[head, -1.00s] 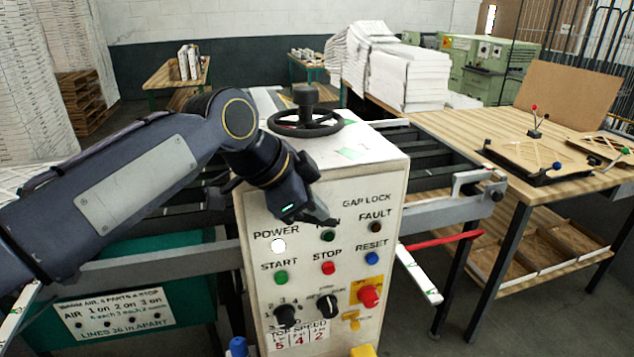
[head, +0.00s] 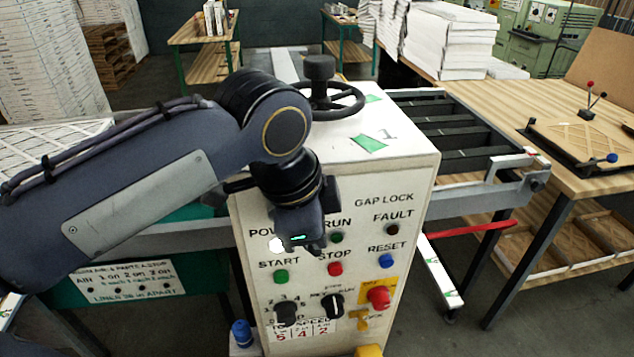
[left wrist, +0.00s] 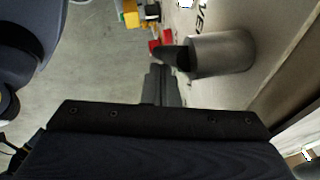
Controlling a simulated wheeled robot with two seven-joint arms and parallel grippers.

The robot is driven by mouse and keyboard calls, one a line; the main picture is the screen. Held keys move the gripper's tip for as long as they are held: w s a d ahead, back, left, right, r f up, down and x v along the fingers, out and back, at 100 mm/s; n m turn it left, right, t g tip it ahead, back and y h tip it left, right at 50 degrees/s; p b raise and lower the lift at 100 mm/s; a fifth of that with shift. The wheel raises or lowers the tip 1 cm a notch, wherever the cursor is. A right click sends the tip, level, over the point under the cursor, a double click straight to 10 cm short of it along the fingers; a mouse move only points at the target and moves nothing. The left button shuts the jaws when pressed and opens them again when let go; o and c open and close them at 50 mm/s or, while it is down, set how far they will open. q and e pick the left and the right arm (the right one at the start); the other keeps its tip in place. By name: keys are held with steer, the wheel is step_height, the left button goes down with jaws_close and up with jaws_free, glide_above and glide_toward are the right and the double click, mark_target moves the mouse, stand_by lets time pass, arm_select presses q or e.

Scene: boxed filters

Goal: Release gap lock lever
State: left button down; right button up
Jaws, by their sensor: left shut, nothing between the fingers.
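A white control cabinet (head: 420,180) fills the middle of the head view, with the label GAP LOCK (head: 384,200) at the upper right of its front panel. I cannot clearly make out a lever at that label. My left gripper (head: 314,248) is shut and empty in front of the panel, over the POWER and RUN lamps, and hides part of them. In the left wrist view its dark fingers (left wrist: 160,85) are together, beside a grey cylinder (left wrist: 222,52) standing out from the panel. Whether they touch it, I cannot tell. My right gripper is out of view.
The panel bears a green START button (head: 281,276), red STOP button (head: 335,269), blue RESET button (head: 387,261) and red knob (head: 379,297). A black handwheel (head: 325,100) stands on top. A wooden table (head: 500,135) is at the right.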

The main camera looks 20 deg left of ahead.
arm_select(q)
steer(key=shift+s+a+f+g+y, duration=0.1)
steer(key=shift+f+g+y, duration=0.05)
steer(key=shift+g+y, duration=0.15)
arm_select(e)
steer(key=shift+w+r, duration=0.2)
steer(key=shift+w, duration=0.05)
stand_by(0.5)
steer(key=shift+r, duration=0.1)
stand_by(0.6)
